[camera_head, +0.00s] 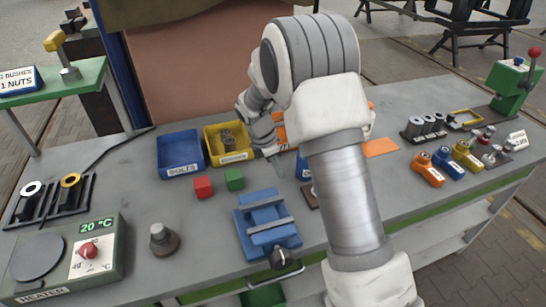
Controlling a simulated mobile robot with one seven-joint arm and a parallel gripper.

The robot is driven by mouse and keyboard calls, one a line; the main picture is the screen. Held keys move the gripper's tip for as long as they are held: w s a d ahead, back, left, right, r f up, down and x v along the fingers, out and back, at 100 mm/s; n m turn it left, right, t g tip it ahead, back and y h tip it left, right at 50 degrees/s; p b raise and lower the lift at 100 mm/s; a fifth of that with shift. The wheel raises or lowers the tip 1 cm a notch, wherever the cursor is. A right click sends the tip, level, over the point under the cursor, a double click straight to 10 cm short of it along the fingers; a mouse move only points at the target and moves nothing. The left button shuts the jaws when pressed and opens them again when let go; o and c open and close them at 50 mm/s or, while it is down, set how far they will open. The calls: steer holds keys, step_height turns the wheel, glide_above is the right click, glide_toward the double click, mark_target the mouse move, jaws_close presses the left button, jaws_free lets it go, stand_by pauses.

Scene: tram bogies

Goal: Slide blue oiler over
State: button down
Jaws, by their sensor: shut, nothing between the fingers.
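A small blue container with a dark top (448,161), which looks like the blue oiler, stands at the right of the bench. It is between an orange one (428,170) and a yellow one (467,153). My gripper (278,167) is far to its left, near the middle of the bench, pointing down beside the yellow bin. It looks shut and empty. My forearm crosses the middle of the picture and hides part of the bench between gripper and oiler.
A blue bin (160,155) and a yellow bin (210,146) stand left of my gripper. A red block (203,187), a green block (234,179) and a blue vise (267,224) are nearer. An orange sheet (381,147) lies left of the oilers. A green press (513,88) stands far right.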

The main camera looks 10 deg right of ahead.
steer(key=d, duration=0.4)
steer(key=shift+w+f, duration=0.4)
steer(key=shift+d, duration=0.1)
steer(key=d, duration=0.3)
steer(key=w+d+p, duration=0.1)
steer(key=d, duration=0.2)
steer(key=w+d+p, duration=0.1)
steer(key=d, duration=0.3)
steer(key=shift+a, duration=0.1)
steer(key=shift+a, duration=0.1)
